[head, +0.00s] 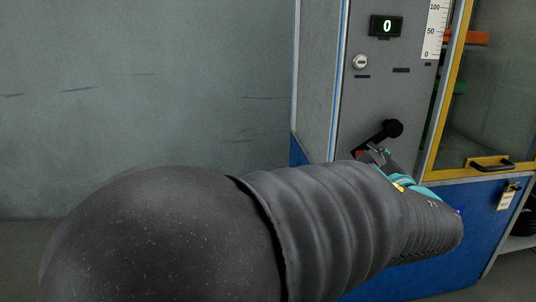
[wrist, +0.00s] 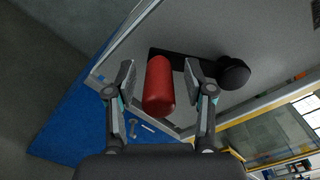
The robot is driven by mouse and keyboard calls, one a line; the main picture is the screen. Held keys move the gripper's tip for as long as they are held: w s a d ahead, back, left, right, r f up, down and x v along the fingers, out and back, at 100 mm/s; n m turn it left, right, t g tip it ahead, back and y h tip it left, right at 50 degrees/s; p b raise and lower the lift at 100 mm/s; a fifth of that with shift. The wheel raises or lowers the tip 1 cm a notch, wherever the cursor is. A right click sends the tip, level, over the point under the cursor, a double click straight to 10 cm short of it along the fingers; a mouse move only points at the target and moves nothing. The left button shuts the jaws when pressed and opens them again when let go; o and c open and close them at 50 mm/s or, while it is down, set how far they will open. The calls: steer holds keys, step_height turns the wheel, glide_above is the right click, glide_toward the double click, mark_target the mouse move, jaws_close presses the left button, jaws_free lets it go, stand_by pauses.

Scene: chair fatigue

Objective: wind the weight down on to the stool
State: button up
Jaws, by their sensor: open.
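A black crank (head: 378,135) with a round black hub is on the grey panel of the machine; its arm slants down to the left. Its red grip (wrist: 159,87) stands out toward the wrist camera, and the crank arm (wrist: 185,62) and hub (wrist: 233,74) show behind it. My gripper (head: 372,153) is open at the crank's lower end. In the wrist view its fingers (wrist: 160,80) stand on both sides of the red grip, with visible gaps. The display (head: 387,26) reads 0. I cannot make out the weight or the stool.
A keyed lock (head: 360,62) and a 0 to 100 scale (head: 435,30) are on the panel. A yellow-framed glass door (head: 490,164) with a black handle is at the right. An orange part (head: 470,38) shows there. A tag (head: 507,196) hangs on the blue base.

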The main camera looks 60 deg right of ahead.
steer(key=shift+s+a, duration=0.1)
steer(key=v, duration=1.1)
steer(key=shift+s+a, duration=0.2)
steer(key=shift+a, duration=0.1)
